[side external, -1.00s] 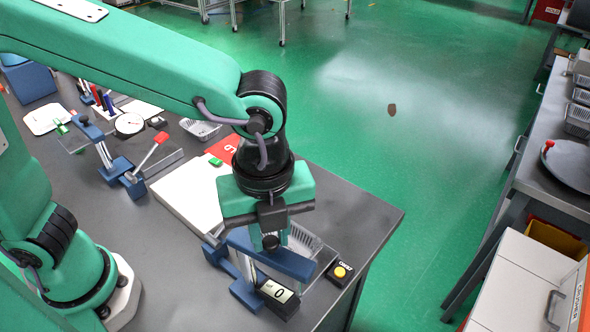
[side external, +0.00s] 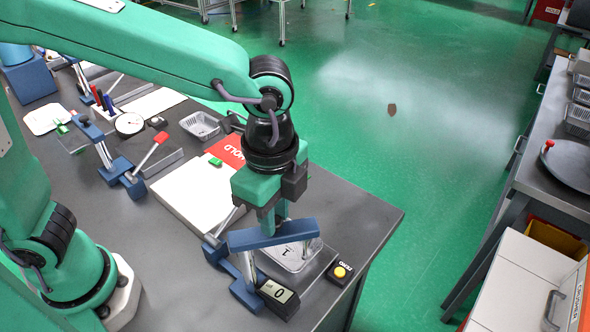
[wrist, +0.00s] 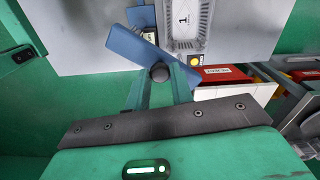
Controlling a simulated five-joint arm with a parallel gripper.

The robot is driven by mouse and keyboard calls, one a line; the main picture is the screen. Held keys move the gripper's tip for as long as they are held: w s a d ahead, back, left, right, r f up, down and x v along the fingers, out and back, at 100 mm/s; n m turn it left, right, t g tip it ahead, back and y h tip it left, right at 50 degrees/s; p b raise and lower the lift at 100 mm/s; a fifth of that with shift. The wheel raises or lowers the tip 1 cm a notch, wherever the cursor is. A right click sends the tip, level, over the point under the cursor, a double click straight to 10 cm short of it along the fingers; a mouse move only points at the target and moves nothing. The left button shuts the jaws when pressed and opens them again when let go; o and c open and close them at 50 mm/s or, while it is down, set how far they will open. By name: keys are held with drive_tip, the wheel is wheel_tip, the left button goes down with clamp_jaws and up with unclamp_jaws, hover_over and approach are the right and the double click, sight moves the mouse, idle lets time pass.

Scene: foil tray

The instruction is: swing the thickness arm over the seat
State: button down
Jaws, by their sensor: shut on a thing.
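The thickness arm is a blue bar (side external: 285,234) on a blue stand with a steel post. It also shows in the wrist view (wrist: 127,46), lying aslant with a dark round knob (wrist: 159,73) on it. My gripper (side external: 268,226) points down and is shut on this knob; its fingers hide part of it in the side view. A foil tray marked 1 (wrist: 187,38) rests at the seat (side external: 322,266) beside the stand. In the side view the bar hides part of the tray; how far it overhangs the seat I cannot tell.
A display (side external: 278,291) reading 0 is at the stand's foot. A yellow button box (side external: 340,272) stands to the right, near the table edge. A white board (side external: 188,192) with a red HOLD area (side external: 228,150) and a green block lies behind.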

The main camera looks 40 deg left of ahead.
drive_tip(key=shift+w+a+r+n, duration=0.15)
drive_tip(key=shift+a+n, duration=0.35)
drive_tip(key=shift+n, duration=0.75)
drive_tip(key=shift+w+a+f+n, duration=0.15)
drive_tip(key=shift+a+n, duration=0.4)
drive_tip(key=shift+n, duration=0.65)
drive_tip(key=shift+w+a+r+n, duration=0.1)
drive_tip(key=shift+w+a+n, duration=0.3)
drive_tip(key=shift+n, duration=0.85)
drive_tip(key=shift+s+a, duration=0.15)
drive_tip(key=c, duration=1.2)
unclamp_jaws()
wheel_tip(320, 180, up, 8)
drive_tip(key=shift+a, duration=0.15)
